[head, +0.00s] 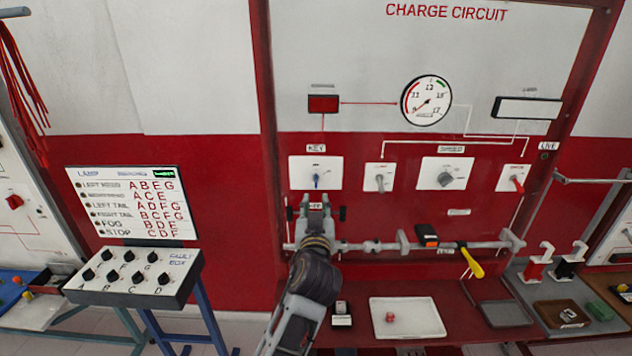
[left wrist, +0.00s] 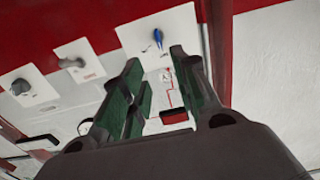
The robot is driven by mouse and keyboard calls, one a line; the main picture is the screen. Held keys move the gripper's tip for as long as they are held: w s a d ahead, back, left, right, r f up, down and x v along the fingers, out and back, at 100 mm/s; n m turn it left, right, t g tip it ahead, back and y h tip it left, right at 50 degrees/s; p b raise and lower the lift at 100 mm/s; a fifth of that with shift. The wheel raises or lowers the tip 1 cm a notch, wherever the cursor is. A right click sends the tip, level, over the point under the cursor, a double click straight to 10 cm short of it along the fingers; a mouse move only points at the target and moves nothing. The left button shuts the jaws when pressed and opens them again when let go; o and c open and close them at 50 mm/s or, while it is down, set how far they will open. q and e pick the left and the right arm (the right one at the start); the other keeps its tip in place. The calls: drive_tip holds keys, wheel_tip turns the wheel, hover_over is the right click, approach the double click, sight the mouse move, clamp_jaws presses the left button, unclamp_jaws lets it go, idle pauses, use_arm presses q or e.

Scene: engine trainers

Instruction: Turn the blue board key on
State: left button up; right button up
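The blue key (head: 316,180) sits on a white plate (head: 300,173) under the KEY label on the red and white charge circuit board. In the left wrist view the blue key (left wrist: 158,37) shows just beyond the fingertips, on its white plate (left wrist: 132,38). My left gripper (head: 316,207) is just below the plate in the head view, with its fingers apart. In the left wrist view the left gripper (left wrist: 155,62) is open and empty, with the key seen in the gap and no contact visible. My right gripper is not in view.
A grey rail (head: 375,246) with a yellow-handled tool (head: 472,262) runs below the switches. A white tray (head: 407,304) holds a small red and white item. A fault box (head: 135,273) stands at the left. Other switches (head: 381,178) lie right of the key.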

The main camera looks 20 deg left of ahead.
use_arm(q)
drive_tip(key=shift+w, duration=0.1)
drive_tip(key=p, duration=0.3)
approach(316, 180)
drive_tip(key=shift+x, duration=2.4)
drive_tip(key=shift+p+x, duration=0.55)
drive_tip(key=shift+x, duration=1.95)
clamp_jaws()
